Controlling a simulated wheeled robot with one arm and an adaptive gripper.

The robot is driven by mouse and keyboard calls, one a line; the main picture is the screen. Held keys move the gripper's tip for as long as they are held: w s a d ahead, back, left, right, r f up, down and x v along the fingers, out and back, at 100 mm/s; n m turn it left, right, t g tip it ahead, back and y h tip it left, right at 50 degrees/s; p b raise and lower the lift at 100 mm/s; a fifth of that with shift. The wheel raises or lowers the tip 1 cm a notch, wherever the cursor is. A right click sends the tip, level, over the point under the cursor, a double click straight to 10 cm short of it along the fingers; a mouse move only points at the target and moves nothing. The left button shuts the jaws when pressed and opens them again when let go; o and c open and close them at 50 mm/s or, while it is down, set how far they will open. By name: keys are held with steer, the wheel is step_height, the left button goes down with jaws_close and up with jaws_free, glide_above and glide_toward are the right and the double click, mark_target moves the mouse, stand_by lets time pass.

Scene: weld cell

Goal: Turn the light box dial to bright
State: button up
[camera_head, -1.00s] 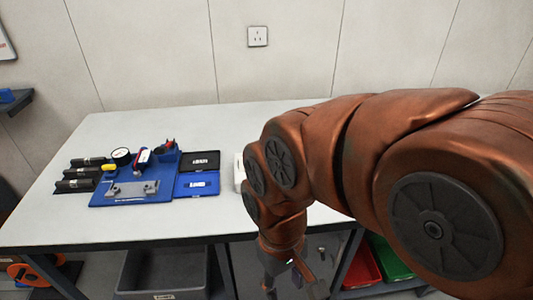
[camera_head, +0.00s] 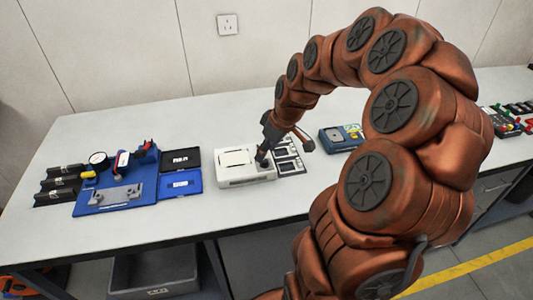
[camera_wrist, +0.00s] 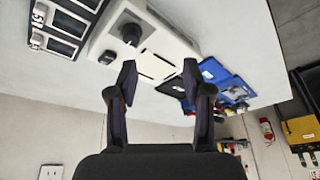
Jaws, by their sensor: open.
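The white light box (camera_head: 232,181) stands on the table with a pale panel on its top. Its dark round dial (camera_head: 262,160) sits at the right end of the top. My gripper (camera_head: 284,146) is above the right end of the box, beside the dial. In the wrist view the light box (camera_wrist: 110,40) is tilted, and the dial (camera_wrist: 131,33) shows beyond the finger tips, apart from them. My gripper (camera_wrist: 159,80) is open there, with nothing between the fingers. The dial's setting cannot be read.
Dark framed plates (camera_head: 290,166) lie just right of the box. A blue fixture board (camera_head: 100,208) and dark and blue trays (camera_head: 180,182) lie to its left. A blue-grey device (camera_head: 341,137) stands farther right. The table front by the box is clear.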

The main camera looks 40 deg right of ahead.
mark_target(265, 160)
steer(key=shift+t, duration=0.3)
steer(key=shift+w+d+f+p, duration=0.45)
steer(key=shift+w+f+p, duration=0.15)
steer(key=shift+f, duration=0.7)
steer(key=shift+w+d+f+p, duration=0.5)
steer(key=shift+w+f, duration=0.15)
steer(key=shift+f, duration=0.6)
steer(key=shift+w+d+f+p, duration=0.4)
steer(key=shift+w+f+p, duration=0.2)
steer(key=shift+f, duration=0.7)
jaws_close()
